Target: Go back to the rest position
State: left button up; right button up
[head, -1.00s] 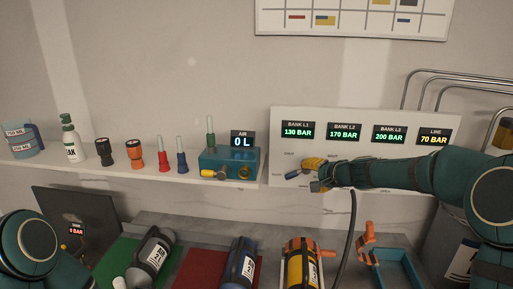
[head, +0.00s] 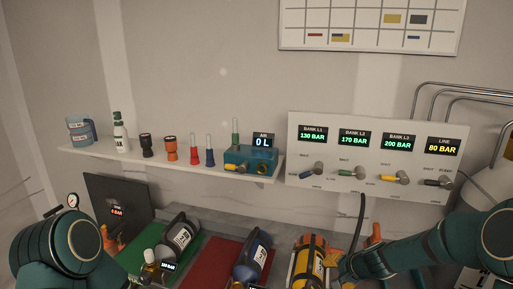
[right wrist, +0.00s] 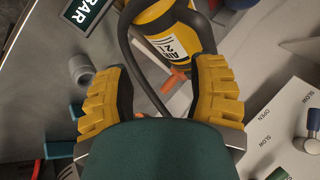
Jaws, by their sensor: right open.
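My right gripper (head: 340,267) is low in the head view, beside the yellow cylinder (head: 309,262) and below the valve panel (head: 300,153). In the right wrist view its two yellow finger pads stand wide apart (right wrist: 160,88), holding nothing. A black hose (right wrist: 140,75) and part of the yellow cylinder (right wrist: 165,25) show beyond them. The panel's valve handles are clear of the gripper; the line display (head: 442,146) reads 80 BAR.
A shelf (head: 105,154) holds bottles, torches, coloured tubes and a blue box (head: 262,163). The hose hangs close to my right gripper.

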jog(key=s+a+f+n+g, duration=0.2)
jog(key=s+a+f, duration=0.2)
jog(key=s+f, duration=0.5)
jog(key=s+a+f+n+g, duration=0.2)
jog(key=s+a+f, duration=0.2)
jog(key=s, duration=1)
jog(key=s+a+f+n+g, duration=0.25)
jog(key=s+f, duration=0.45)
jog(key=s, duration=0.4)
pick_arm(q)
jog(key=f+b, duration=0.1)
jog(key=s+f+b, duration=0.1)
jog(key=shift+s+d+f+b, duration=0.15)
jog(key=shift+s+d+b, duration=0.05)
jog(key=shift+s+b, duration=0.15)
pick_arm(e)
jog(key=w+a+r+t, duration=0.2)
jog(key=w+a, duration=0.1)
jog(key=w, duration=0.4)
jog(key=shift+n+y, duration=0.4)
jog(key=shift+n, duration=0.05)
